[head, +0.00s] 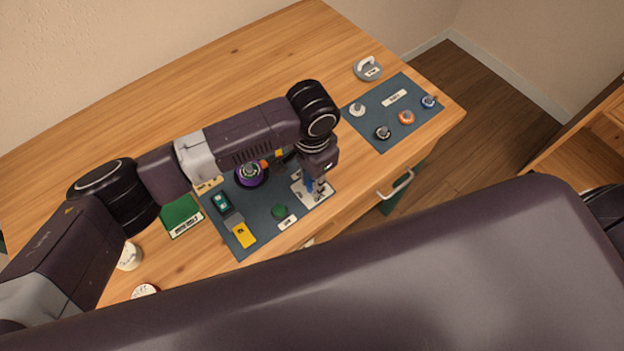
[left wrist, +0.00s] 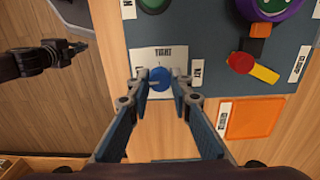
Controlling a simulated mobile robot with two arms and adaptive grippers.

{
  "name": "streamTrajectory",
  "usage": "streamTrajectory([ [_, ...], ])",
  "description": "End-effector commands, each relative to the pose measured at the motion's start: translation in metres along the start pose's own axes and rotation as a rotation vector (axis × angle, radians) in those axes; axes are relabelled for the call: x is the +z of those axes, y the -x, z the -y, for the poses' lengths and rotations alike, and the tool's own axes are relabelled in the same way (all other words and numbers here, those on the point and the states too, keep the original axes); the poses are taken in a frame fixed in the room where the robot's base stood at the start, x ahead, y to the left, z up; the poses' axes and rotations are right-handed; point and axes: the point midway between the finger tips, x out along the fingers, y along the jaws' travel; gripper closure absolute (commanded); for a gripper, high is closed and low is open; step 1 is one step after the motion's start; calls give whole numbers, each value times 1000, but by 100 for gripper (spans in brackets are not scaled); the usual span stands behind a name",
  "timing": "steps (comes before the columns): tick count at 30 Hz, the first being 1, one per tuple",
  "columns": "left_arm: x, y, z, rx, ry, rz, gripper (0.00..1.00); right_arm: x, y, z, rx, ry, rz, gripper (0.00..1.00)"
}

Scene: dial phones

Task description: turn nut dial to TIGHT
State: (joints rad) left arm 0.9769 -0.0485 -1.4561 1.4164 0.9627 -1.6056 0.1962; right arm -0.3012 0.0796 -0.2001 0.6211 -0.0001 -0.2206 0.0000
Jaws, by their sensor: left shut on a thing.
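The nut dial is a blue round knob (left wrist: 160,79) on a white plate (left wrist: 146,58) in the left wrist view. The plate has the word TIGHT, upside down in that view, and a NUT label beside it. My left gripper (left wrist: 161,82) is shut on the blue knob, one fingertip on each side. In the head view the left gripper (head: 318,190) reaches down onto the white plate (head: 305,194) and mostly hides the knob. My right gripper (left wrist: 80,45) seems to show small and dark at the left of the left wrist view; its jaws are unclear.
The blue-grey mat (head: 255,205) also holds a purple dial (head: 250,174), a green knob (head: 279,211) and a yellow block (head: 244,235). A second mat (head: 368,118) with several small knobs lies to the right. A drawer handle (head: 396,184) sticks out at the table front.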

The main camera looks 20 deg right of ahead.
Motion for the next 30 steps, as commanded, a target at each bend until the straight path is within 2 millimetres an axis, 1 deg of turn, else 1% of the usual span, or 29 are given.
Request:
streamTrajectory([
  [3,0,1,0,-1,0,-1,100,4,0,0,0,0,6,100],
  [8,0,1,0,-1,-17,-1,100,4,2,0,0,0,5,100],
  [14,0,2,0,0,-93,-1,100,2,8,0,0,0,4,100],
  [20,0,3,0,0,-241,-1,100,-1,16,-1,1,0,1,100],
  [30,0,3,1,-1,-563,0,100,-3,29,-1,1,0,-1,100],
])
